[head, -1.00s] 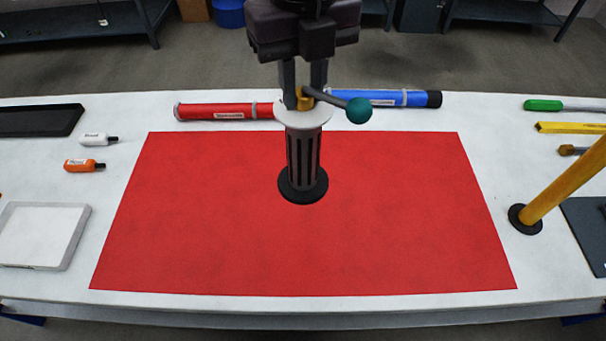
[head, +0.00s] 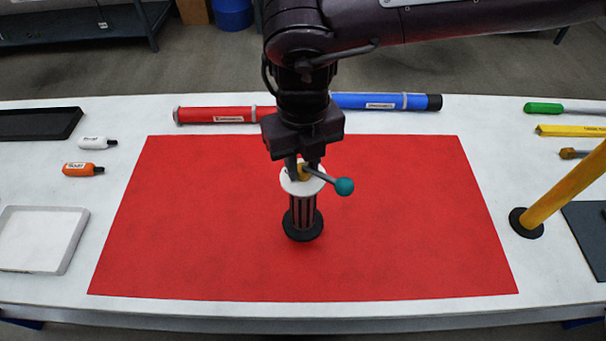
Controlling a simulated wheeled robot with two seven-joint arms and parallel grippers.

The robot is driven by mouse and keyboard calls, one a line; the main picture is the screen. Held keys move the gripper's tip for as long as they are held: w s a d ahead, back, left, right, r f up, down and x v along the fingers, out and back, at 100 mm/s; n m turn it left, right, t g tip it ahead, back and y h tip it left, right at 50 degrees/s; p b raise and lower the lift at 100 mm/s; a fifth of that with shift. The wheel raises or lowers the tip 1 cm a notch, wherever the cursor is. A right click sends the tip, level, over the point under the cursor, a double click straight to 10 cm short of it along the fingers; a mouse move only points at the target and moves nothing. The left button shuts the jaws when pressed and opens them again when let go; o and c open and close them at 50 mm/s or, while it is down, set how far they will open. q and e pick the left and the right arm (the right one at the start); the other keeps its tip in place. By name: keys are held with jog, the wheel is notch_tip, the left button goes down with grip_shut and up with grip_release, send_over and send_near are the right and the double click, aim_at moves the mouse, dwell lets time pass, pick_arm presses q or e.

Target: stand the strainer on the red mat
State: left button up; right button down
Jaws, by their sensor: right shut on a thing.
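The strainer (head: 303,213) is a dark slotted cylinder with a black round foot, a white top disc, a brass-coloured neck and a side lever ending in a teal ball. It is upright over the middle of the red mat (head: 190,230). Its foot looks to be at or very near the mat; I cannot tell whether it touches. My right gripper (head: 304,170) comes down from above and is shut on the strainer's neck, just above the white disc. The fingertips are partly hidden. My left gripper is not in view.
A red tube (head: 215,115) and a blue tube (head: 385,101) lie behind the mat. Two small bottles and a pale tray (head: 40,238) are at left. A yellow post (head: 560,190) on a black base stands at right, near several tools. The mat around the strainer is clear.

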aim_at(303, 180)
notch_tip(303, 180, down, 4)
jog(key=shift+r+p, duration=0.1)
jog(key=shift+p, duration=0.2)
jog(key=shift+f, duration=0.25)
jog(key=c, duration=1.2)
grip_release()
jog(key=shift+f, duration=0.1)
jog(key=shift+r, duration=0.25)
notch_tip(303, 180, up, 12)
jog(key=shift+f+b, duration=0.1)
jog(key=shift+b, duration=0.85)
